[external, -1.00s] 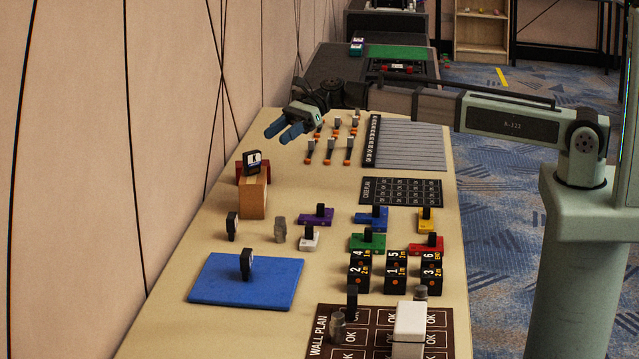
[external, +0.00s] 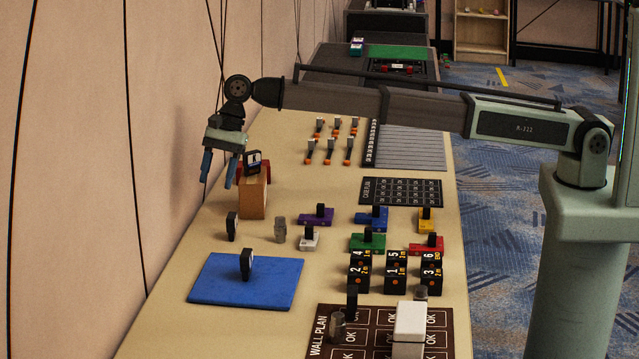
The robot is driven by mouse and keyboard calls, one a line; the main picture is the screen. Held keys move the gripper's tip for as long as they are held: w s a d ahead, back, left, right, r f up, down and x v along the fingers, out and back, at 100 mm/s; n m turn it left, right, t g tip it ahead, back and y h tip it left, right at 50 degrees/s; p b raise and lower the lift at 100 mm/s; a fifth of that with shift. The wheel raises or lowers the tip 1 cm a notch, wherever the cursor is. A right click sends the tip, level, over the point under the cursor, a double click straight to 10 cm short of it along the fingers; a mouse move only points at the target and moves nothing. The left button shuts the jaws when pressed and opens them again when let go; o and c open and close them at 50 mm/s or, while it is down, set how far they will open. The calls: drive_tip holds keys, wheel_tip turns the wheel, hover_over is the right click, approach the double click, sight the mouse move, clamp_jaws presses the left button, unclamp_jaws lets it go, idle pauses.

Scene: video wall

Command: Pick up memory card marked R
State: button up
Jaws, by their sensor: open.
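A small black card (external: 252,158) with a white label stands upright at a red holder on top of a wooden block (external: 252,203). Its letter looks like R or K; I cannot tell which. My gripper (external: 218,182) points down with its two blue fingers spread, empty, just left of the card in the picture. Its palm overlaps the view close to the card's upper left. I cannot tell the gap in depth. Part of the red holder (external: 267,170) is hidden behind the card and finger.
Small black-topped pieces stand in front of the block, one on a blue mat (external: 215,290). Coloured blocks (external: 371,220) and numbered black cubes (external: 396,272) fill the right side. The wall (external: 90,150) is close on the left. Bare tabletop lies right of the block.

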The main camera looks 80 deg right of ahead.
sight(231, 215)
drive_tip(key=s+d+f+g+h, duration=0.2)
drive_tip(key=d+h, duration=0.2)
drive_tip(key=d, duration=0.3)
drive_tip(key=shift+n, duration=0.3)
drive_tip(key=f, duration=0.8)
drive_tip(key=shift+w+f, duration=0.1)
drive_tip(key=shift+w, duration=0.15)
drive_tip(key=shift+w+a+f, duration=0.1)
drive_tip(key=shift+a+f, duration=0.05)
drive_tip(key=shift+f, duration=2.5)
drive_tip(key=shift+c, duration=0.4)
clamp_jaws()
